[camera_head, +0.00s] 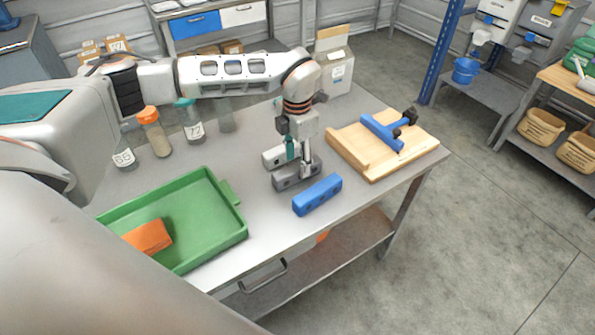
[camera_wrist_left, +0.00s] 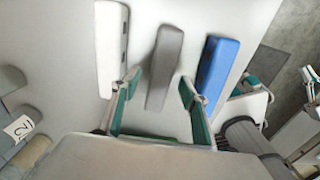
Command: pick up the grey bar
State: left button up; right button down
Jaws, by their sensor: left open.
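The grey bar (camera_head: 290,177) lies on the metal table, between a white bar (camera_head: 275,156) and a blue bar (camera_head: 317,195). My left gripper (camera_head: 300,165) points down just over the grey bar and hides part of it. In the left wrist view the grey bar (camera_wrist_left: 164,68) reaches in between the two open fingers of my left gripper (camera_wrist_left: 160,92), with a gap on both sides. The white bar (camera_wrist_left: 112,45) and the blue bar (camera_wrist_left: 216,70) lie to either side, near the fingertips.
A green tray (camera_head: 185,252) with an orange block (camera_head: 150,237) stands at the front left. A wooden board (camera_head: 372,163) with a blue tool (camera_head: 385,133) is at the right. Several jars (camera_head: 155,135) and a box (camera_head: 335,70) stand behind.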

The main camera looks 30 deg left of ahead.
aim_at(297, 166)
pick_arm(q)
jog(key=shift+d+f, duration=0.1)
jog(key=shift+f, duration=1.75)
grip_shut()
jog(key=shift+r, duration=0.15)
